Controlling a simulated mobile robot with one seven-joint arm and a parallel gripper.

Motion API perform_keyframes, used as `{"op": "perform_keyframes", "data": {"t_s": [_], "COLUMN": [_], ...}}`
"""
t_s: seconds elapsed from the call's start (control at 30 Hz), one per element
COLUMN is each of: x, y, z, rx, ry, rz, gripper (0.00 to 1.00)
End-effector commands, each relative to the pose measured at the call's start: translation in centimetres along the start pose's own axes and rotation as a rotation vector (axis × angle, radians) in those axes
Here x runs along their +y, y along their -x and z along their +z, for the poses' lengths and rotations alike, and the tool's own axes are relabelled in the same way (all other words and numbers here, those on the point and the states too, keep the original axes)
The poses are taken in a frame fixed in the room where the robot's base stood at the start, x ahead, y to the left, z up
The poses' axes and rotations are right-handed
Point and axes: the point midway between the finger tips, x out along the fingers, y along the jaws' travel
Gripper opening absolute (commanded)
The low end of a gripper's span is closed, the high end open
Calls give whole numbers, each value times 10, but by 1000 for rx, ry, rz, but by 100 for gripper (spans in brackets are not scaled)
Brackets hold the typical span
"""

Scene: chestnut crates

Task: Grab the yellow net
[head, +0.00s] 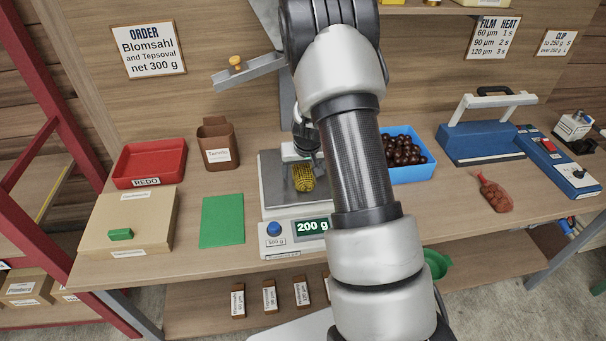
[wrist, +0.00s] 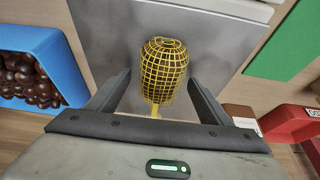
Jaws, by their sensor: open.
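The yellow net (head: 303,178) rests on the metal pan of the scale (head: 271,196), whose display reads 200 g. In the wrist view the yellow net (wrist: 163,65) is a rounded mesh with a narrow tail toward me. Dark contents show through its mesh in that view. My gripper (wrist: 160,88) is open, with one finger on each side of the net's lower part and gaps on both sides. I cannot tell how far the fingertips are above the pan. In the head view my arm hides part of the scale and most of the gripper (head: 306,140).
A blue bin of chestnuts (head: 425,172) stands right of my arm. A red REDO tray (head: 129,168), a brown container (head: 217,135), a green sheet (head: 222,222) and a cardboard box (head: 160,215) lie left. A filled red net (head: 492,192) and a blue sealer (head: 480,148) are at right.

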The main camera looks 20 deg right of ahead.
Motion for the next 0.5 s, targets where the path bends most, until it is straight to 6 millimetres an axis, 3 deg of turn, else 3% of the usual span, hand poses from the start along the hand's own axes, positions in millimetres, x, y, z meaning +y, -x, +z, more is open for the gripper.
{"op": "perform_keyframes", "data": {"t_s": [0.03, 0.37, 0.5], "x": [0, 0, 0], "y": [0, 0, 0], "z": [0, -1, -1], "rx": [0, 1, 1], "ry": [0, 0, 0], "rz": [0, 0, 0], "gripper": [73, 20, 20]}}
